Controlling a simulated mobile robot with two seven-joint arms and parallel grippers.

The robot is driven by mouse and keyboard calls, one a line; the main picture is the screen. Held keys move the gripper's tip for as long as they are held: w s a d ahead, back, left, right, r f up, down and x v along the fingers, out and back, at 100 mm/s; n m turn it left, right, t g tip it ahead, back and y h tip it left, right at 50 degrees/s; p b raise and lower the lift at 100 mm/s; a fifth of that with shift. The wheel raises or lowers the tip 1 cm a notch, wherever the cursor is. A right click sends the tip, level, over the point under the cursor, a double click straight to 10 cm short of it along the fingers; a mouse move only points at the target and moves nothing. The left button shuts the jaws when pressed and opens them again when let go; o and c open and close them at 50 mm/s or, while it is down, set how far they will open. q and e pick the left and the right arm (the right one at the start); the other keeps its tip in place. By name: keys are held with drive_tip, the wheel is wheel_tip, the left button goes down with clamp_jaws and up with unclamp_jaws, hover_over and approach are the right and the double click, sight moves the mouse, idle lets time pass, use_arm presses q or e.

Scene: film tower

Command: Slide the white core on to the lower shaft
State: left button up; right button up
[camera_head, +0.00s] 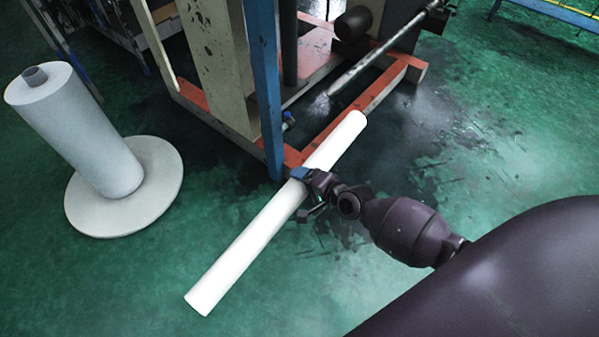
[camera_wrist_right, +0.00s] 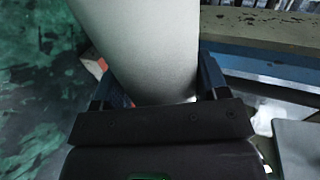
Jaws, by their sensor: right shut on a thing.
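The white core (camera_head: 245,250) is a long smooth tube, held slanting from the lower left up to the upper right in the head view. My right gripper (camera_head: 308,187) is shut on it near its middle. In the right wrist view the core (camera_wrist_right: 145,45) fills the space between the two fingers of my right gripper (camera_wrist_right: 155,92). The lower shaft (camera_head: 380,50) is a thin grey rod on the machine, with its tip beyond the core's upper end. In the picture the core and the shaft are apart. My left gripper is not in view.
A blue post (camera_head: 267,90) of the machine stands close to the core's left side. The orange base frame (camera_head: 385,90) runs below the shaft. A wrapped roll (camera_head: 80,135) stands on a round plate (camera_head: 150,190) at the left. Green floor at the front is clear.

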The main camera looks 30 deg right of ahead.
drive_tip(key=shift+w+d+f, duration=0.2)
drive_tip(key=shift+d+f, duration=0.15)
drive_tip(key=shift+f, duration=0.3)
drive_tip(key=shift+w+d+m, duration=0.1)
drive_tip(key=shift+w+m, duration=0.05)
drive_tip(key=shift+m, duration=0.15)
drive_tip(key=shift+w, duration=0.3)
use_arm(q)
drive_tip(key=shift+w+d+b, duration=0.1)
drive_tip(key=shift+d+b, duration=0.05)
drive_tip(key=shift+b, duration=0.3)
use_arm(e)
drive_tip(key=w, duration=0.1)
drive_tip(key=w+a, duration=0.1)
drive_tip(key=w, duration=0.3)
drive_tip(key=shift+w+a, duration=0.1)
drive_tip(key=shift+a, duration=0.15)
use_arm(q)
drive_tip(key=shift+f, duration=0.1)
